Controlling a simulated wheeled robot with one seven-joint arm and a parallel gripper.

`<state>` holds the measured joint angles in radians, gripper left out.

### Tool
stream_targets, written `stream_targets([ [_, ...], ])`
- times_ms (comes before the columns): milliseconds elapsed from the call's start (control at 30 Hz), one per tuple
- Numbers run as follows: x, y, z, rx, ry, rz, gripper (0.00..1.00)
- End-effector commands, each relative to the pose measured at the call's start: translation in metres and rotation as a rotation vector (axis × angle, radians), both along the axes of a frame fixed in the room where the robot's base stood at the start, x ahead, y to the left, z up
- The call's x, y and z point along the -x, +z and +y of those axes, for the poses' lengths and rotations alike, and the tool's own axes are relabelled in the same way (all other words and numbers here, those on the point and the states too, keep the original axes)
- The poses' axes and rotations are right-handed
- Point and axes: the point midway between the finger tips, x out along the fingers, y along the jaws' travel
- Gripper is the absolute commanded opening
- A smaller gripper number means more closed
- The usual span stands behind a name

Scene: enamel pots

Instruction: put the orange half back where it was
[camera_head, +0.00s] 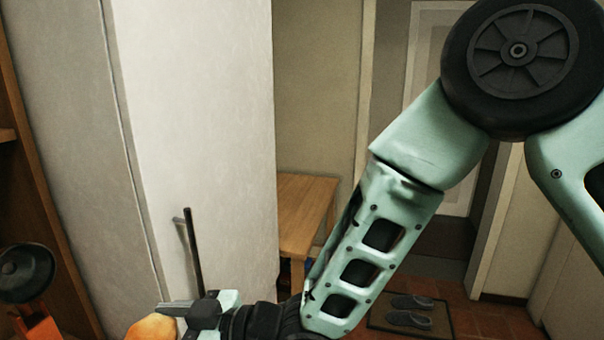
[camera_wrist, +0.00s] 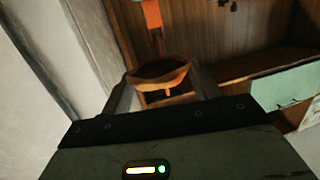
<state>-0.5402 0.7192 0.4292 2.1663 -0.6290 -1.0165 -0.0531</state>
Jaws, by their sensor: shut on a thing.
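My gripper (camera_wrist: 161,82) is shut on the orange half (camera_wrist: 158,73), which sits between the two fingers in the wrist view. Its rim is bright orange, and the side facing up in that view looks dark. In the head view the rounded orange top of the orange half (camera_head: 152,328) shows at the bottom edge, beside my gripper (camera_head: 178,308). The rest of it is cut off by the frame. It is held in the air, in front of the tall white cabinet. The place where it was before cannot be told from these frames.
The tall white cabinet (camera_head: 205,120) with a dark upright handle (camera_head: 194,255) stands close behind my gripper. A black round thing (camera_head: 25,272) and wooden shelving (camera_head: 30,185) are at left. A wooden table (camera_head: 305,205) and slippers on a mat (camera_head: 375,318) lie beyond.

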Motion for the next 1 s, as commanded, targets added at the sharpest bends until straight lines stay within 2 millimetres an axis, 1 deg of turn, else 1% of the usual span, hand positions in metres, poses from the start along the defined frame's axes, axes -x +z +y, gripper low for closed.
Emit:
stream_targets([
  [33, -0.009, -0.002, -0.005, 0.001, -0.022, 0.000, 0.34],
  [167, -0.024, -0.004, -0.014, 0.001, -0.065, 0.000, 0.34],
  [333, -0.050, -0.009, -0.032, 0.002, -0.139, 0.000, 0.34],
  [467, -0.076, -0.013, -0.052, 0.001, -0.218, 0.001, 0.34],
  [567, -0.099, -0.018, -0.072, 0.001, -0.291, 0.000, 0.34],
  [667, -0.128, -0.024, -0.101, 0.003, -0.389, 0.001, 0.34],
  [767, -0.162, -0.031, -0.141, 0.003, -0.514, 0.001, 0.34],
  [800, -0.176, -0.034, -0.160, 0.004, -0.570, 0.002, 0.34],
  [867, -0.194, -0.039, -0.188, 0.003, -0.651, 0.001, 0.34],
  [900, -0.206, -0.041, -0.208, 0.003, -0.706, 0.002, 0.34],
  [967, -0.221, -0.045, -0.238, 0.003, -0.788, 0.001, 0.34],
  [1000, -0.231, -0.048, -0.259, 0.003, -0.842, 0.001, 0.34],
])
